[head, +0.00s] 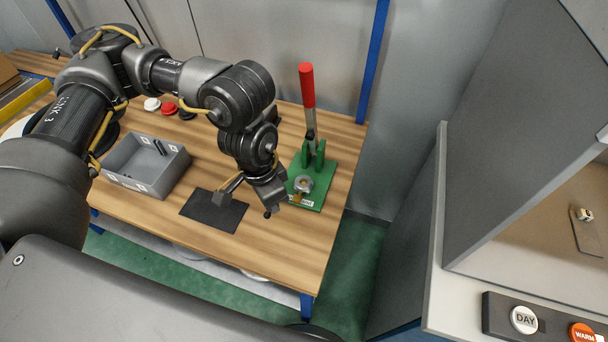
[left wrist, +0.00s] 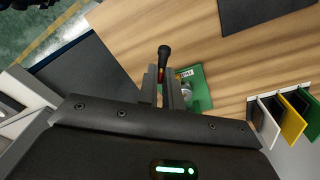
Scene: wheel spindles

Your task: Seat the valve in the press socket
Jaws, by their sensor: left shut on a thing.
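The press (head: 322,178) stands on the right part of the wooden table. It has a green base, a grey lever with a red handle (head: 307,86), and a round grey socket (head: 303,184) with a brass-coloured part at its front. My left gripper (head: 257,205) is just left of the press, above the table. In the left wrist view its fingers (left wrist: 165,88) are shut on a slim dark piece with a round black end and an orange band, seemingly the valve (left wrist: 164,54). The green base (left wrist: 198,76) lies right behind it there, with the socket partly hidden by a finger. My right gripper is not seen.
A grey bin (head: 122,183) with dark contents stands at the left. White, red (head: 168,108) and black round pieces sit at the back. A panel with DAY (head: 524,319) and WARM buttons is at the right.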

